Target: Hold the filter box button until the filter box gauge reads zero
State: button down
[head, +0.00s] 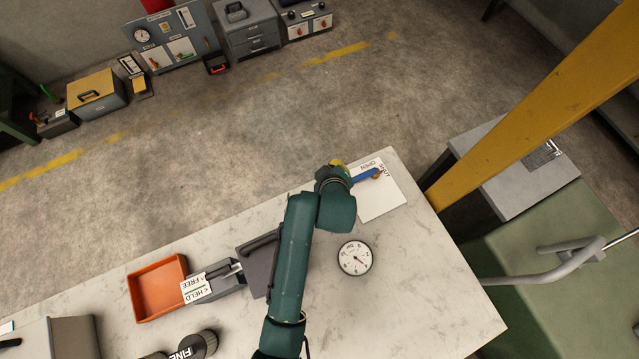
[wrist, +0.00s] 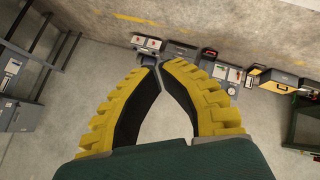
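A round white gauge (head: 355,258) lies on the marble-topped table, just right of my arm in the head view. Its needle points to the lower right; the numbers are too small to read. A dark grey box (head: 256,262) with a handle is partly hidden behind my arm. I see no readable filter box label and cannot make out its button. My gripper (head: 337,163) is near the table's far edge in the head view, mostly hidden by my wrist.
An orange tray (head: 160,288) and a HELD/FREE device (head: 212,281) are at left. A yellow post (head: 530,105) stands at right. Boxes and panels line the wall.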

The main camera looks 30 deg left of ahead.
jog(key=s+a+f+n+g+b, duration=0.1)
jog(key=s+f, duration=0.2)
jog(key=f, duration=0.5)
jog(key=shift+s+a+f+n+g, duration=0.15)
jog(key=shift+s+a+n+g, duration=0.1)
jog(key=shift+n+g, duration=0.15)
jog(key=shift+d, duration=0.1)
notch_tip(320, 180, down, 9)
jog(key=b, duration=0.7)
jog(key=shift+b, duration=0.4)
jog(key=shift+f, duration=0.3)
jog(key=shift+f+b, duration=0.15)
jog(key=shift+b, duration=0.15)
